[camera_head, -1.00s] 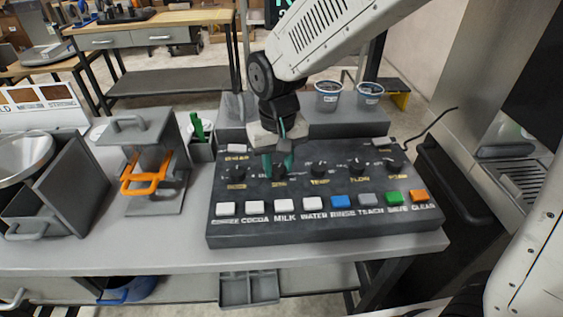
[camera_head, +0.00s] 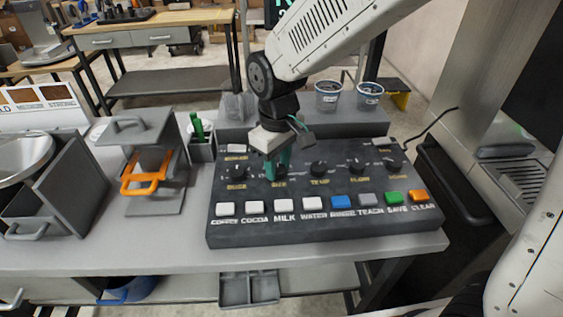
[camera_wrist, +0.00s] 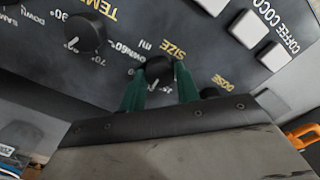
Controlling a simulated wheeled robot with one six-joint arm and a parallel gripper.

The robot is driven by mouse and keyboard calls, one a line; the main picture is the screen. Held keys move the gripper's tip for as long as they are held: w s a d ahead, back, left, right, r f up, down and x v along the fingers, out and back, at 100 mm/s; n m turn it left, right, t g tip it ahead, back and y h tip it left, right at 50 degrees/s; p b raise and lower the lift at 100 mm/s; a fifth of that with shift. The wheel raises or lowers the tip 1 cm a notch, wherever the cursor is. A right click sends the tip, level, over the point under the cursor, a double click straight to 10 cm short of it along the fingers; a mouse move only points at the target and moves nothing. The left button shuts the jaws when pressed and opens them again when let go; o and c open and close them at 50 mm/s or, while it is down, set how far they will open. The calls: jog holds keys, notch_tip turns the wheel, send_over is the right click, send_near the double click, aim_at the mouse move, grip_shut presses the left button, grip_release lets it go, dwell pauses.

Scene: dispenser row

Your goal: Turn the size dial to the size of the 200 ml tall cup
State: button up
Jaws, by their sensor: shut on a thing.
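The size dial (camera_wrist: 158,72) is a black knob with a white pointer line on the dark control panel (camera_head: 225,238), beside the printed word SIZE. My gripper (camera_head: 278,168) is over it in the head view. Its green fingers, also in the wrist view (camera_wrist: 160,90), are shut on the knob from both sides. The fingers hide much of the dial in the head view, and its exact setting cannot be read. Two clear cups (camera_head: 328,96) and (camera_head: 369,97) stand on the grey ledge behind the panel; I cannot tell their sizes.
The temp dial (camera_head: 319,168) is right of my gripper and the dose dial (camera_head: 237,171) is left of it. A row of push buttons, such as the blue RINSE button (camera_head: 341,202), runs along the front. A grey stand with an orange handle (camera_head: 140,186) is at left.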

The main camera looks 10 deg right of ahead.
aim_at(278, 168)
jog(key=o, duration=1)
notch_tip(278, 168, up, 8)
jog(key=shift+f, duration=0.1)
jog(key=s+d+r+m, duration=0.1)
jog(key=s+d+m, duration=0.2)
jog(key=s+d, duration=0.3)
jog(key=s+d+r+m+t, duration=0.1)
jog(key=s+d+m, duration=0.1)
jog(key=s+d, duration=0.5)
jog(key=s+d+r+m, duration=0.2)
jog(key=s+d+m, duration=0.1)
jog(key=s+d, duration=0.3)
jog(key=shift+s+d+m, duration=0.15)
jog(key=shift+s+d, duration=0.05)
jog(key=shift+d, duration=0.5)
jog(key=shift+s+d+m, duration=0.15)
jog(key=shift+d, duration=0.55)
